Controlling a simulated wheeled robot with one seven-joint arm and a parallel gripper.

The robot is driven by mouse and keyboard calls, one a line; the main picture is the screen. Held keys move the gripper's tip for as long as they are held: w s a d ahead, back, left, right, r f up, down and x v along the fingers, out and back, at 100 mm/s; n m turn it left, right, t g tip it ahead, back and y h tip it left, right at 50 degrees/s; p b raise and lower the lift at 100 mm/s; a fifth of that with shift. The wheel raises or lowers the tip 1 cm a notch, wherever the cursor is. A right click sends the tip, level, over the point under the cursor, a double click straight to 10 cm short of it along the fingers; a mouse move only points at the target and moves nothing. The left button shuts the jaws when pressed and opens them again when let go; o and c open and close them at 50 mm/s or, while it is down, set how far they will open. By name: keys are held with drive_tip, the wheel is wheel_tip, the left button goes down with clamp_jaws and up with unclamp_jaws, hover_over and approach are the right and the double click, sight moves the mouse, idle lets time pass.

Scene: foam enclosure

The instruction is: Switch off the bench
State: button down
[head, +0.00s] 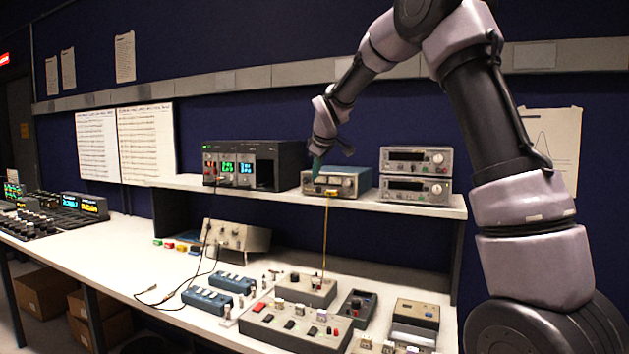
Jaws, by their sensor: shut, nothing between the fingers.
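The bench (130,262) is a long white worktop with a raised shelf (430,206) carrying instruments. A black rack unit (278,165) on the shelf shows lit green digits and a small red light, so it appears powered. My gripper (317,174) points down, shut and empty, at this instrument's left part. I cannot tell whether the fingertips touch it. A long panel (290,325) with several dark and red switches lies on the worktop below. Which control is the bench's switch is not clear.
Two stacked grey instruments (416,175) stand right of my gripper on the shelf. A grey box (237,236), blue switch strips (207,302) and loose leads crowd the worktop. A lit mixer-like console (55,213) is at far left. The left-middle worktop has free room.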

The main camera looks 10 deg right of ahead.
drive_tip(key=w+v, duration=0.1)
drive_tip(key=v, duration=0.5)
drive_tip(key=shift+d+r, duration=0.4)
drive_tip(key=shift+r, duration=0.2)
drive_tip(key=shift+s, duration=0.15)
drive_tip(key=s+d+r+m, duration=0.1)
drive_tip(key=s+d+m, duration=0.25)
drive_tip(key=s, duration=0.55)
drive_tip(key=s+d+m, duration=0.3)
drive_tip(key=s+d, duration=0.1)
drive_tip(key=s, duration=0.5)
drive_tip(key=s+d+r+m, duration=0.1)
drive_tip(key=s+d+m, duration=0.3)
drive_tip(key=s, duration=0.5)
drive_tip(key=s+d+f+m, duration=0.1)
drive_tip(key=s+f+m, duration=0.3)
drive_tip(key=s, duration=0.7)
drive_tip(key=shift+d+f+g+y, duration=0.15)
drive_tip(key=shift+f+g+y, duration=0.2)
drive_tip(key=shift+f, duration=0.2)
